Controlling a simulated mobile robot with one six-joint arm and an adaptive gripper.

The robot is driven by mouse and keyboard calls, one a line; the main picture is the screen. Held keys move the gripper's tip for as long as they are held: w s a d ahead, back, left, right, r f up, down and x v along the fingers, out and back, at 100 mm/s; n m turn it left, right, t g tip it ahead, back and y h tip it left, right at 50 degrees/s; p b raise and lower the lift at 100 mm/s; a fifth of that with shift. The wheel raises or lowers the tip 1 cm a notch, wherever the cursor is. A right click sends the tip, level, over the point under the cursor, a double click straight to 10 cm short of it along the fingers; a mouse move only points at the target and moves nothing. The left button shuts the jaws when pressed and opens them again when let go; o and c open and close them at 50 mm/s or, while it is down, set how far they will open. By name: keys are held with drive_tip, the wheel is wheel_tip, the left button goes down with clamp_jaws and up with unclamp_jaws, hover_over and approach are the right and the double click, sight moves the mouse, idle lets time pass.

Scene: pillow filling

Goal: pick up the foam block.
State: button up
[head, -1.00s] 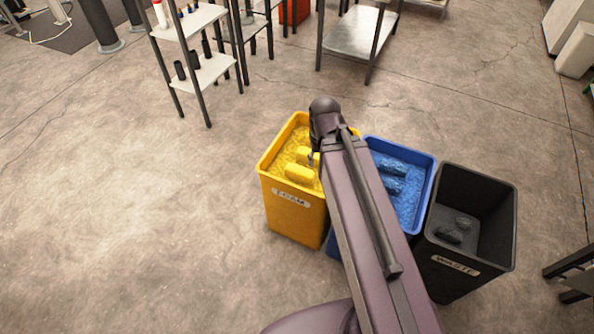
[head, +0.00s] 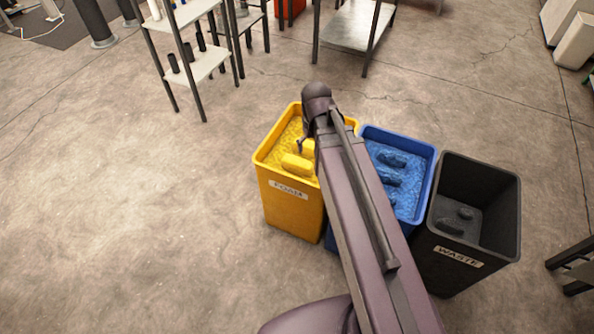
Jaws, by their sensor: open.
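The yellow bin (head: 290,205) labelled FOAM stands at the picture's centre, filled with yellow stuff. A yellow foam block (head: 297,165) lies on top near its front. A second yellow block (head: 309,148) lies just behind it, partly hidden by my arm. My gripper (head: 301,149) shows only as a small dark piece below the end of my arm, over the bin and close to both blocks. It is open and holds nothing visible. Whether it touches a block cannot be told from this angle.
A blue bin (head: 431,181) with blue pieces stands right of the yellow one, partly behind my arm. A black WASTE bin (head: 505,215) with dark pieces stands further right. A shelf rack (head: 205,64) and a table (head: 345,38) stand behind. The floor at left is clear.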

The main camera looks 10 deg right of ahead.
drive_tip(key=w+f+n+b, duration=0.9)
drive_tip(key=w+f+b, duration=1.5)
drive_tip(key=f+b, duration=0.2)
wheel_tip(320, 180, down, 2)
drive_tip(key=shift+w+f+n+b, duration=0.1)
drive_tip(key=shift+w+n+b, duration=0.1)
drive_tip(key=shift+n+b, duration=0.15)
drive_tip(key=shift+a, duration=0.1)
drive_tip(key=shift+f, duration=0.15)
drive_tip(key=b, duration=0.9)
hover_over(297, 170)
wheel_tip(297, 170, down, 8)
drive_tip(key=shift+s+f, duration=0.15)
drive_tip(key=shift+f+b, duration=2.4)
drive_tip(key=shift+f, duration=0.2)
drive_tip(key=c, duration=1)
